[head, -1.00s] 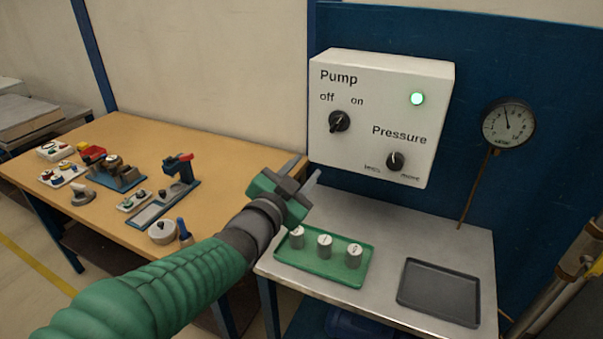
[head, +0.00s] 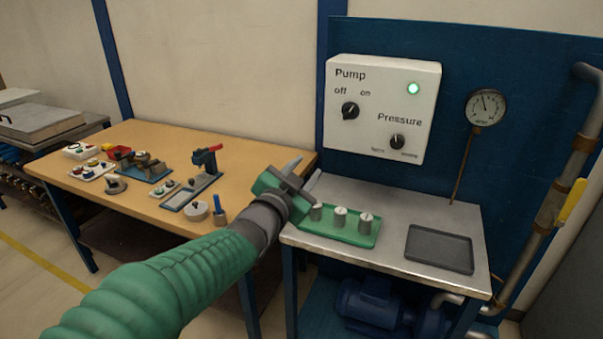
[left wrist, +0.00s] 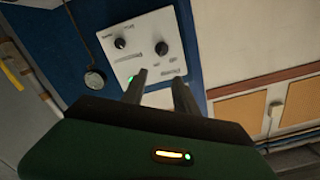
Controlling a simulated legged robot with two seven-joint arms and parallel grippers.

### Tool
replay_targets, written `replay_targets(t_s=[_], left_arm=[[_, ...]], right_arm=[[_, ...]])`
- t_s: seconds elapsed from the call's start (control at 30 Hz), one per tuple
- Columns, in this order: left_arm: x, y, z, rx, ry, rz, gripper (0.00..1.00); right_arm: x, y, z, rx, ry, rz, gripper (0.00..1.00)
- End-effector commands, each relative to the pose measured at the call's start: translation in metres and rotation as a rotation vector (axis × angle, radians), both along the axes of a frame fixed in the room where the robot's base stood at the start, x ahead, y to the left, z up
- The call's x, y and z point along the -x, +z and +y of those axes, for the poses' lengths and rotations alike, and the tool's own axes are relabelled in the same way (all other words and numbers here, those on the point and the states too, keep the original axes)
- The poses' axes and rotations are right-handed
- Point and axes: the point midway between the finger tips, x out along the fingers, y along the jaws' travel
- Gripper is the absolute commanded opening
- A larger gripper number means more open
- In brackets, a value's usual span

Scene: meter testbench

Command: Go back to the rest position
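My left gripper (head: 305,178) is raised in front of the left end of the metal bench, close to the green tray (head: 345,236) in the picture. Its two fingers stand apart with nothing between them; they also show apart in the left wrist view (left wrist: 158,85). The white pump panel (head: 384,108) is on the blue back wall, with its green lamp (head: 413,89) lit. The panel shows tilted in the left wrist view (left wrist: 150,50), beyond the fingers and apart from them. My right gripper is in neither view.
Small metal weights (head: 340,217) stand in the green tray. An empty dark tray (head: 440,249) lies to its right. A gauge (head: 486,108) hangs by the panel. A wooden table (head: 150,205) with several devices is at left. A pipe with a yellow handle (head: 572,200) stands at right.

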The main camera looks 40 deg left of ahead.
Motion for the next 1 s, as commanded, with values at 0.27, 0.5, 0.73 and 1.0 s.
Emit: replay_targets(t_s=[0.27,0.5,0.73,1.0], left_arm=[[0.001,-0.001,0.000,0.001,0.000,0.002,0.35],[0.008,-0.111,-0.037,0.189,0.009,0.288,0.35],[0.083,-0.261,-0.105,0.426,0.069,0.765,0.35],[0.191,-0.346,-0.158,0.554,0.160,1.179,0.35]], right_arm=[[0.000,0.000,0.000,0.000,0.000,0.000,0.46],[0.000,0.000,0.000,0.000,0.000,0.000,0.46],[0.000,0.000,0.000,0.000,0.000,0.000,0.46],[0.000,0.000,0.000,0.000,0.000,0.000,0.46]])
